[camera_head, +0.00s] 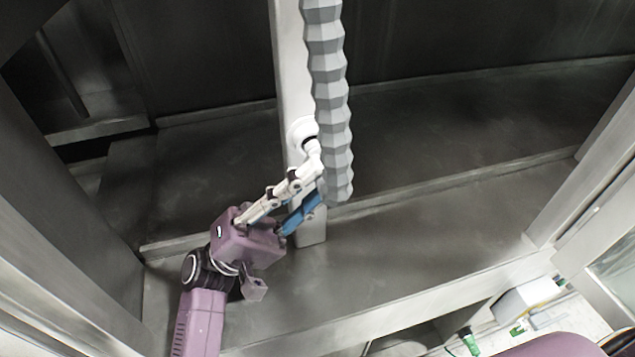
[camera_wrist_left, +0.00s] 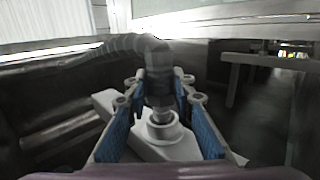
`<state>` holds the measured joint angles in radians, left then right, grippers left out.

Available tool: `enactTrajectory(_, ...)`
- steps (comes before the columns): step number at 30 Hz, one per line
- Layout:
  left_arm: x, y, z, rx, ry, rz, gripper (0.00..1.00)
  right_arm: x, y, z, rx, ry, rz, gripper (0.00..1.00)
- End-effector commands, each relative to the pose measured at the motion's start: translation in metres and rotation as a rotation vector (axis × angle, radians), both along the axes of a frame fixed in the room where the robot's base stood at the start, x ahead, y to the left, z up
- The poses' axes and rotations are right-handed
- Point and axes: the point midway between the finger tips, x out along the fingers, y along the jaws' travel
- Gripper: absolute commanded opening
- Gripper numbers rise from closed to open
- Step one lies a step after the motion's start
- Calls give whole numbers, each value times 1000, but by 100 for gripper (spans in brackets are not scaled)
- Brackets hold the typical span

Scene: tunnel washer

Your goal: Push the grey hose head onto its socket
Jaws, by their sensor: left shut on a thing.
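The grey ribbed hose (camera_head: 330,85) hangs from the top of the head view, in front of a pale post (camera_head: 293,60). My left gripper (camera_head: 318,172) reaches up from the lower left to the hose's lower end. In the left wrist view its blue-padded fingers (camera_wrist_left: 160,90) are shut on the grey hose head (camera_wrist_left: 158,78). The pale round socket (camera_wrist_left: 160,128) shows just below the head, roughly in line with it. I cannot tell whether head and socket touch. In the head view the hose and fingers hide the hose head. My right gripper is not in view.
A dark metal chamber surrounds the post, with a long ledge (camera_head: 470,190) behind it. Metal walls stand at left and right. A white box (camera_head: 527,299) and a green item (camera_head: 468,341) lie at the lower right. Open space lies right of the hose.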

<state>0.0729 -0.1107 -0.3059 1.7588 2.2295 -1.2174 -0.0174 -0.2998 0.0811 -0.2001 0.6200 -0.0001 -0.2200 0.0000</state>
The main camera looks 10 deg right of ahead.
Motion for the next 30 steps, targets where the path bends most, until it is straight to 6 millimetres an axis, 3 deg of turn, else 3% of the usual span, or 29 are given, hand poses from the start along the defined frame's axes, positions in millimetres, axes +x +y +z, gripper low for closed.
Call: enactTrajectory(30, 14, 1, 0, -1, 0, 0, 0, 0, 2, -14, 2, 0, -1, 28)
